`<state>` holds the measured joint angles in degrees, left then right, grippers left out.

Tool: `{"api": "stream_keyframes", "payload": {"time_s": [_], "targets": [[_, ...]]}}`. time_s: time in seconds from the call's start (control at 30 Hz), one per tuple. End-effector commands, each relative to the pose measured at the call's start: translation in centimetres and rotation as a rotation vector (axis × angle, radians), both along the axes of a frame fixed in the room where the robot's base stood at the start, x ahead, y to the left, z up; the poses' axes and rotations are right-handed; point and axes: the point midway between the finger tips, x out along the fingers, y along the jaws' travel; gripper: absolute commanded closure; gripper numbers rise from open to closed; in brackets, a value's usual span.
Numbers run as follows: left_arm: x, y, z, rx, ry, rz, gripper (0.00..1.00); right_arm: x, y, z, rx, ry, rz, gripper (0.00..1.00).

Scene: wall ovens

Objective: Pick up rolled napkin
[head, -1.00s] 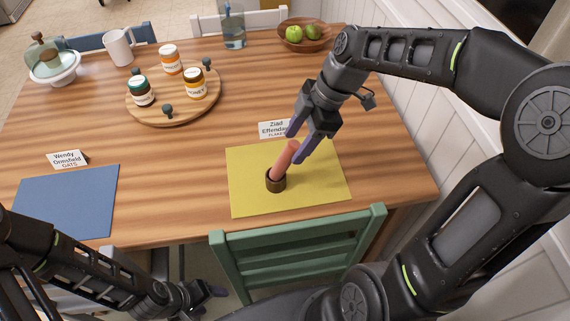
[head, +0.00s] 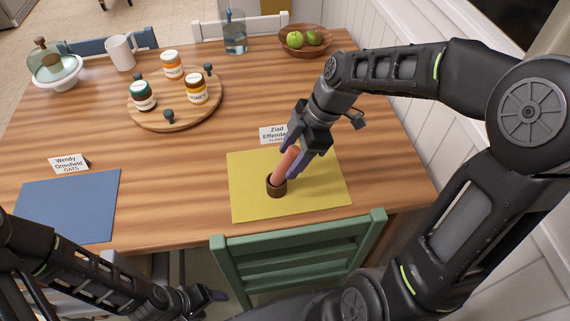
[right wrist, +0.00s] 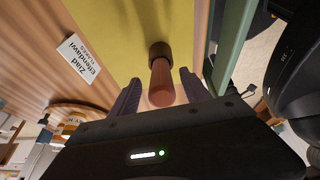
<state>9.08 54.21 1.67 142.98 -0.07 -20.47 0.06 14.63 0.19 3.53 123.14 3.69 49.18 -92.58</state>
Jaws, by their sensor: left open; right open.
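The rolled napkin (head: 285,163) is a salmon-pink roll that leans out of a dark brown ring (head: 276,186) on the yellow placemat (head: 322,192). My right gripper (head: 290,160) is open, with its purple fingers on either side of the napkin's upper end. In the right wrist view the napkin (right wrist: 161,84) lies between the two open fingers (right wrist: 158,92), and the ring (right wrist: 160,51) is beyond the fingertips. I cannot tell whether a finger touches the napkin. My left gripper (head: 212,296) is open and empty, low in front of the table.
A name card (head: 272,134) stands behind the yellow placemat. A green chair (head: 300,262) is at the table's front edge. A round wooden board (head: 180,116) with jars, a fruit bowl (head: 304,49) and a blue placemat (head: 68,206) are further away.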

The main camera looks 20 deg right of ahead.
Motion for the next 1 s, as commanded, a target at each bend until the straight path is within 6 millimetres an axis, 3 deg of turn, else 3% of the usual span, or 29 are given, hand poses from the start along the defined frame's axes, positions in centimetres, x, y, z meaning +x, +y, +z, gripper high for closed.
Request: {"api": "stream_keyframes", "payload": {"time_s": [0.3,0.9,1.0], "targets": [[0.0,0.0,0.6,0.000,0.001,0.000,0.38,0.3,1.5,-3.7,0.001,0.003,0.001,0.45],[0.0,0.0,0.6,0.000,0.000,0.000,0.38,0.4,1.6,-3.8,0.000,0.000,0.000,0.45],[0.0,0.0,0.6,0.000,0.000,0.000,0.38,0.4,1.6,-3.8,0.000,0.000,0.000,0.52]]}}
